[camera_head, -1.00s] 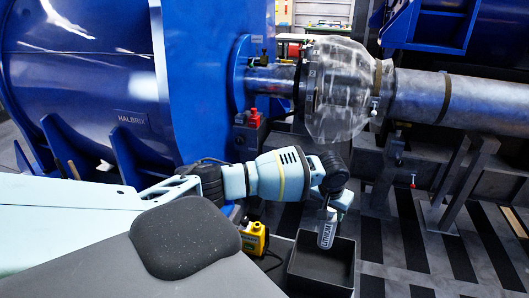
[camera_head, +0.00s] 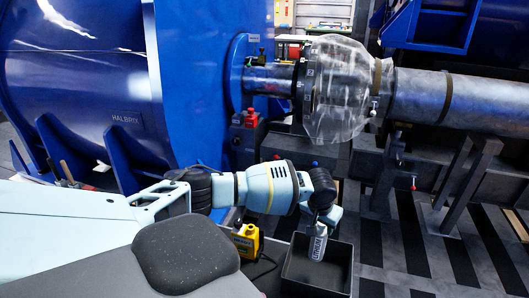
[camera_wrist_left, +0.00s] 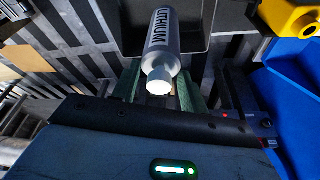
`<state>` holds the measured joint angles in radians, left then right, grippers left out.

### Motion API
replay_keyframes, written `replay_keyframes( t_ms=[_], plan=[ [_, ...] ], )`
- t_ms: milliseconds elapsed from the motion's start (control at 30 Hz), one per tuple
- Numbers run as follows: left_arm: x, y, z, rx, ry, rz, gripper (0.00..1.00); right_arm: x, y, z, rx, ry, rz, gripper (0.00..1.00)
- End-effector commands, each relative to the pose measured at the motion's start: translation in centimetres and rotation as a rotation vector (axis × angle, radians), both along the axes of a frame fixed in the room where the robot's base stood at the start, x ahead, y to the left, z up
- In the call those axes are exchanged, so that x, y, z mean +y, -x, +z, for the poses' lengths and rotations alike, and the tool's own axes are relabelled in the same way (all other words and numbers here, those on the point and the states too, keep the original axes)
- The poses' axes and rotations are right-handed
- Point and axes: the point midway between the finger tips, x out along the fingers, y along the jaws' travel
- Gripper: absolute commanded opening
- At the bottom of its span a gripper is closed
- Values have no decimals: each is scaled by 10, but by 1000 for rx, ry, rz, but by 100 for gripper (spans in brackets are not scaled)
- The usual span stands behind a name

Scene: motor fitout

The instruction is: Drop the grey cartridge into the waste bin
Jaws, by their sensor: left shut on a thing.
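The grey cartridge (camera_head: 318,246) hangs from my left gripper (camera_head: 322,226) in the head view, over the opening of the dark waste bin (camera_head: 301,288). The bin (camera_wrist_left: 128,45) shows behind the cartridge in that view. The cartridge's lower end appears at or just above the bin's rim; the exact height is hard to tell. My right gripper is not in view.
A yellow device (camera_head: 247,241) with a cable stands left of the bin. A large blue motor housing (camera_head: 90,80) and a shaft with a clear cover (camera_head: 340,90) stand behind. A grey pipe (camera_head: 450,98) runs to the right. Striped floor lies right of the bin.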

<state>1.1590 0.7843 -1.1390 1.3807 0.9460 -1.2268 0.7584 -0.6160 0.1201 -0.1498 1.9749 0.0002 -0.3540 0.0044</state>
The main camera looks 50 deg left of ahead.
Motion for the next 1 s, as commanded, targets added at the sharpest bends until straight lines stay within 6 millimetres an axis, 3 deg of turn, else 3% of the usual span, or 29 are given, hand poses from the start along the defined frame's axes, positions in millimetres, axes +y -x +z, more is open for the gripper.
replay_keyframes(
  t_ms=[333, 367, 533, 833, 1000],
  plan=[
    [0, -1, -4, -5, 0, 1, 8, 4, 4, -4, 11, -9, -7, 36],
    [0, -1, -4, -5, 0, 1, 45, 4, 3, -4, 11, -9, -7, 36],
    [0, -1, -4, -4, 0, 1, 67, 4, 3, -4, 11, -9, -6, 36],
    [0, 0, -4, -3, 0, 0, 69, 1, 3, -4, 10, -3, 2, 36],
    [-1, 3, 13, -7, 2, -1, 69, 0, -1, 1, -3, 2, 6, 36]
  ],
)
